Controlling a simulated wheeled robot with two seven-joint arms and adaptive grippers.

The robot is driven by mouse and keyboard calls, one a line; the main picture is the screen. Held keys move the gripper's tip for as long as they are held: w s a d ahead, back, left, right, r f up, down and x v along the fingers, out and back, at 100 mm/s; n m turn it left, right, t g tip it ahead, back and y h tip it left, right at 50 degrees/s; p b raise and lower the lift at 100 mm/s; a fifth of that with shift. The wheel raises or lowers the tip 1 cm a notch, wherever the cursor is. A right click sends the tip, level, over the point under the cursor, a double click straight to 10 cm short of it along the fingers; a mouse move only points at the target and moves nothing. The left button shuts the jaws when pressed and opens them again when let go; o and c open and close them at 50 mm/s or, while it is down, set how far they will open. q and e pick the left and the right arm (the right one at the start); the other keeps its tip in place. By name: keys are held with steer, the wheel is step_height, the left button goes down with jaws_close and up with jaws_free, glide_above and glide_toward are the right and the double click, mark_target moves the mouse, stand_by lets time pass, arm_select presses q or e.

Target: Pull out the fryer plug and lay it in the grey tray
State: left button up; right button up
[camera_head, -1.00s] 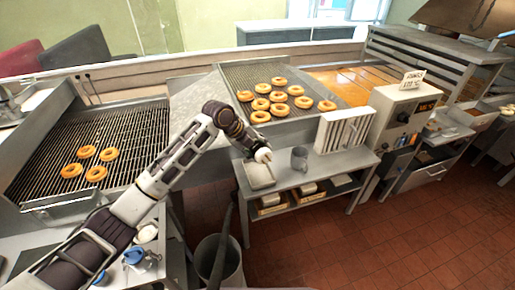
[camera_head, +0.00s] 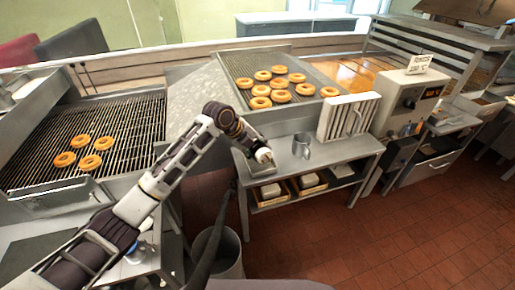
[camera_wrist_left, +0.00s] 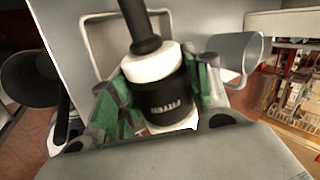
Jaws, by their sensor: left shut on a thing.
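My left gripper (camera_head: 265,158) is shut on the fryer plug (camera_wrist_left: 165,100). In the left wrist view, the plug has a black body with white lettering, a white collar and a black cable leading away from it. The green-padded fingers (camera_wrist_left: 160,100) grip it on both sides. The grey tray (camera_head: 258,171) lies on the steel side table, partly hidden by the gripper. Its pale rim (camera_wrist_left: 87,42) shows behind the plug in the left wrist view. The plug is at the tray; I cannot tell whether it touches it. My right gripper is not in view.
A grey mug (camera_head: 302,146) stands just right of the tray. A white slatted rack (camera_head: 347,117) and a control box (camera_head: 408,103) with a sign are further right. Doughnuts lie on two wire racks. A grey bin (camera_head: 218,255) stands on the floor.

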arm_select(q)
steer(key=shift+f+b, duration=0.35)
steer(key=shift+f, duration=0.45)
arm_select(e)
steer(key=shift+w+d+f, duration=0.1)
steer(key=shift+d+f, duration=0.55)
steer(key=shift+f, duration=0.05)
arm_select(q)
steer(key=o, duration=1.4)
steer(key=shift+f, duration=0.15)
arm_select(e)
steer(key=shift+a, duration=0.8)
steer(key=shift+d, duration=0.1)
